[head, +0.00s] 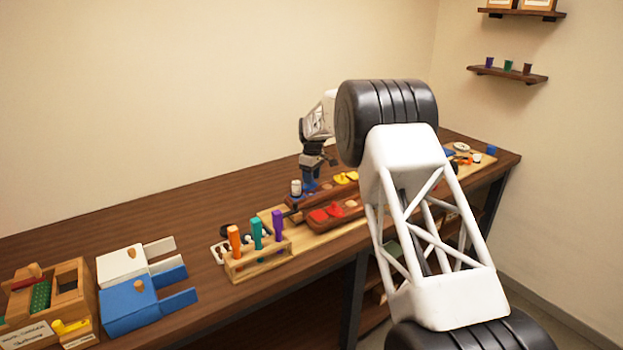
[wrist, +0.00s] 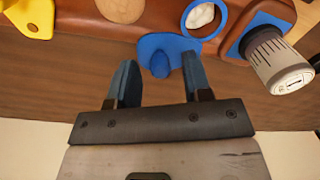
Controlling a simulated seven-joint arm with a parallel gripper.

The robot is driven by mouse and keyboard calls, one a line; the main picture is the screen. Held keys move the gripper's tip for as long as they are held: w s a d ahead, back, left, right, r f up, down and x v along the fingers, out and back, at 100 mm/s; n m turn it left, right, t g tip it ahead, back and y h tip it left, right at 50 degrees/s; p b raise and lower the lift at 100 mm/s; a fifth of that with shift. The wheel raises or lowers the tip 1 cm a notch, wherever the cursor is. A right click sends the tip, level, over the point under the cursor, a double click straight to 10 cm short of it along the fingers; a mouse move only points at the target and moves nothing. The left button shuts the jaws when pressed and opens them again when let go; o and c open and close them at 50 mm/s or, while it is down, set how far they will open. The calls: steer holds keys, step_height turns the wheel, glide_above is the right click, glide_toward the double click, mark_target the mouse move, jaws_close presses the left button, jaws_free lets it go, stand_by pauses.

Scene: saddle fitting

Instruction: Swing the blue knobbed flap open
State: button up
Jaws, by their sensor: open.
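The blue flap (wrist: 172,44) shows in the wrist view against the brown body (wrist: 160,14), with its rounded blue knob (wrist: 160,66) towards my gripper. Beside it on the right is a blue-rimmed opening (wrist: 188,22) with something white in it. The flap lies beside this opening and leaves most of it uncovered. My gripper (wrist: 158,72) is open, its two fingers on either side of the knob, with no clear contact. In the head view my gripper (head: 312,172) is over the workpiece, and the flap cannot be made out there.
A white capped cylinder (wrist: 280,66) stands close right of the opening; a yellow flap (wrist: 34,16) is at left. In the head view, red flaps (head: 325,213) lie in front, and a wooden rack (head: 258,263) of coloured handles stands left. My arm hides part of the bench.

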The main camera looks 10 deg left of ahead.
steer(key=shift+w+r, duration=0.15)
steer(key=shift+r, duration=3.45)
